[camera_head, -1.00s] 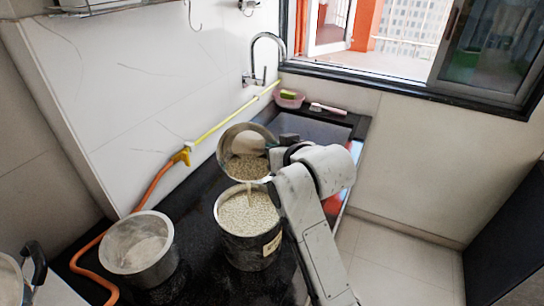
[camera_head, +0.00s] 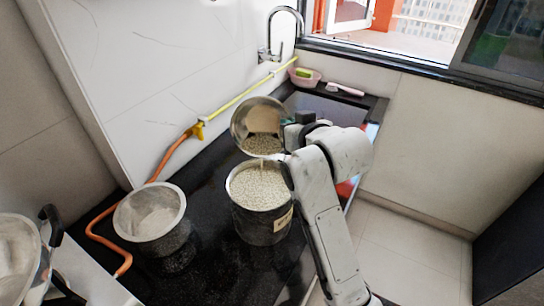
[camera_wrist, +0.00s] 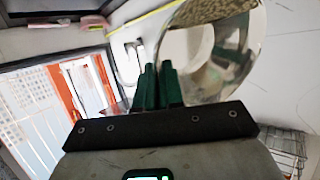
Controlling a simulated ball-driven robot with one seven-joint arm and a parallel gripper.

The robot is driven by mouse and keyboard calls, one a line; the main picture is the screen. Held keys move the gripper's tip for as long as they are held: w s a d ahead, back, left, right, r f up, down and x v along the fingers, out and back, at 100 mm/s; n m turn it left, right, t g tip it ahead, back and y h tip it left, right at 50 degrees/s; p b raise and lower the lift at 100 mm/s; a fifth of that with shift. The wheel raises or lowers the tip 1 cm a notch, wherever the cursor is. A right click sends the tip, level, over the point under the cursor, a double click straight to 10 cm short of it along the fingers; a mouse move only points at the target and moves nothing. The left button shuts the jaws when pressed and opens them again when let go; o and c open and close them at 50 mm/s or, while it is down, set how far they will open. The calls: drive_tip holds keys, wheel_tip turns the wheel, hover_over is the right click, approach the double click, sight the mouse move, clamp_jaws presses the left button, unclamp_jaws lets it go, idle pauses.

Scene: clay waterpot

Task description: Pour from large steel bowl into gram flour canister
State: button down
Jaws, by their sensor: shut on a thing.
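The large steel bowl (camera_head: 242,122) is tipped steeply above the gram flour canister, with pale grains inside near its lower rim. A thin stream of grains falls from the rim into the canister. The canister (camera_head: 262,222) is dark with a label, stands upright on the black counter, and is heaped with pale grains almost to its rim. My gripper (camera_head: 292,140) is at the bowl's right side, shut on it.
A steel pot (camera_head: 152,215) with pale contents stands left of the canister. Another steel vessel (camera_head: 18,255) with a dark handle is at the far left. An orange hose (camera_head: 165,160) runs along the wall.

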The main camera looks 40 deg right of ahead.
drive_tip(key=shift+s+a+b, duration=0.15)
drive_tip(key=shift+b, duration=0.5)
drive_tip(key=shift+s+a+r+t+h+b, duration=0.15)
drive_tip(key=shift+t+h+b, duration=0.15)
drive_tip(key=shift+t+b, duration=0.2)
drive_tip(key=shift+s+a+n+t+b, duration=0.3)
drive_tip(key=shift+t+b, duration=0.2)
drive_tip(key=shift+b, duration=0.6)
drive_tip(key=shift+r, duration=0.1)
drive_tip(key=shift+s+a+t+h+b, duration=0.25)
drive_tip(key=shift+t+h+b, duration=0.15)
drive_tip(key=shift+b, duration=0.65)
drive_tip(key=shift+s+a+n+t+b, duration=0.15)
drive_tip(key=shift+n+t+b, duration=0.15)
drive_tip(key=shift+b, duration=0.25)
drive_tip(key=shift+s+a+b, duration=0.1)
drive_tip(key=shift+s+b, duration=0.1)
drive_tip(key=shift+b, duration=0.65)
idle(0.5)
